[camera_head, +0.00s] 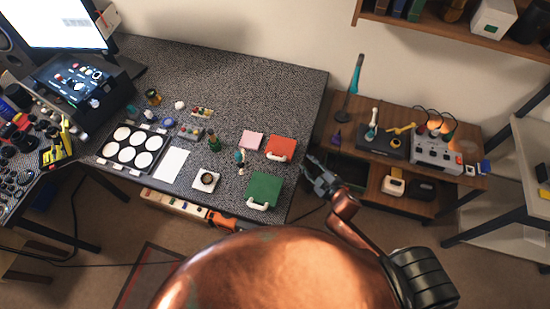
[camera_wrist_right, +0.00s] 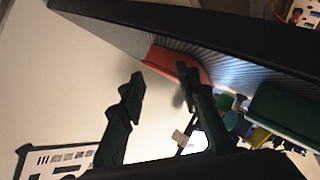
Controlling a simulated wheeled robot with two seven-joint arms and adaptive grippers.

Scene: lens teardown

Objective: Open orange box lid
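The orange box (camera_head: 283,144) sits near the right edge of the speckled desk, with a white handle (camera_head: 277,157) along its front side. Its lid looks shut. My right gripper (camera_head: 310,167) is just right of the desk edge, to the lower right of the box and apart from it. In the right wrist view the two dark fingers (camera_wrist_right: 160,90) are spread with nothing between them. The orange box (camera_wrist_right: 172,62) shows beyond the fingertips there, partly hidden by a finger. My left gripper is not in view.
A green box (camera_head: 262,187) with a white handle lies in front of the orange one. A pink pad (camera_head: 252,141) and a small teal item (camera_head: 239,157) are to its left. A wooden side table (camera_head: 385,148) with tools stands on the right. The desk behind the box is clear.

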